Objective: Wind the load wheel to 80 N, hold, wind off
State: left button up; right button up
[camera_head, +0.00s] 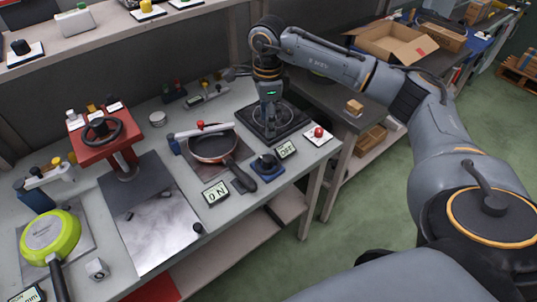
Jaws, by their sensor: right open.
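A black handwheel (102,131) sits on top of a red stand at the left of the bench. A smaller black knob on a blue base (267,164) stands near the bench's front edge; I cannot tell for sure which is the load wheel. A display (215,194) in front of the red-rimmed pan (212,147) appears to read 0 N. The pan's dark handle points towards the front. My right gripper (270,124) is open and points down over a black square plate, apart from both the handwheel and the knob. Its fingertips are small and hard to make out. My left gripper is out of view.
A second display (286,149) and a red button (318,132) stand near the black plate (291,123). A green pan (50,236) lies at the left. A grey metal sheet (160,228) lies in front of the red stand. An open cardboard box (424,47) stands behind my right arm.

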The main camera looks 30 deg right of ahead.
aim_at(268, 158)
notch_tip(268, 158, down, 14)
jog(key=p, duration=0.3)
jog(key=shift+s+r, duration=0.1)
grip_shut()
